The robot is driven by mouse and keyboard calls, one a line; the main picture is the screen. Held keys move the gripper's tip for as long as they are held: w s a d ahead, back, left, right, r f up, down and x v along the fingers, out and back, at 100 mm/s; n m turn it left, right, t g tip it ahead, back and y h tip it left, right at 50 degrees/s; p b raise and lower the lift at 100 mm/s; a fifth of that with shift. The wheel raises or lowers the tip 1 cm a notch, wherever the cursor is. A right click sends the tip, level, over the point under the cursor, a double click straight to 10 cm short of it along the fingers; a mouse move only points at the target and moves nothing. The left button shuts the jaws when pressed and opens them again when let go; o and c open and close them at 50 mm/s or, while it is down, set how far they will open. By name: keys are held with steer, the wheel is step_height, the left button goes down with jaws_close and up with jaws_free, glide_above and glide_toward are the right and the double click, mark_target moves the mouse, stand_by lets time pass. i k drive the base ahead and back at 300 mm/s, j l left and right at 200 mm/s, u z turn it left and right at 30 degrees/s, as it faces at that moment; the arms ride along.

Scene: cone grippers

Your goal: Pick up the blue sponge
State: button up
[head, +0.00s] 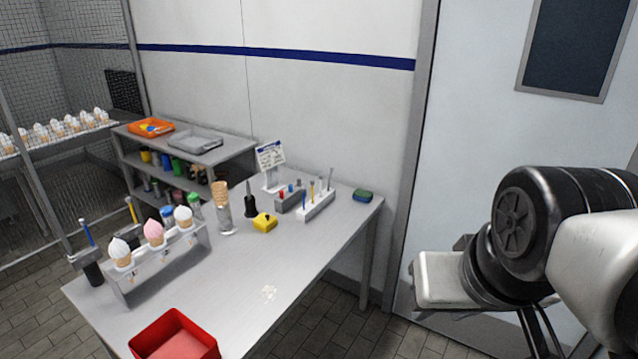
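The blue sponge (362,193) is a small block, blue on its upper part with a greenish side. It lies at the far right corner of the grey metal table (240,268), with nothing on top of it. My arm enters the head view from the right. A pale block at its end appears to be my gripper (442,280), in front of the pale door and well to the right of the table. It is apart from the sponge. I cannot make out its fingers or whether it holds anything.
A cone holder (160,265) and red bin (176,337) are nearer. The table's right front is mostly clear.

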mark_target(360, 194)
steer(key=i+l, duration=0.25)
steer(key=i, duration=0.25)
steer(key=i+l+z, duration=0.1)
steer(key=i, duration=0.4)
steer(key=i+l, duration=0.3)
steer(key=i, duration=0.2)
steer(key=i+l+z, duration=0.1)
steer(key=i, duration=0.4)
steer(key=i+l, duration=0.25)
steer(key=i, duration=0.25)
steer(key=z, duration=0.05)
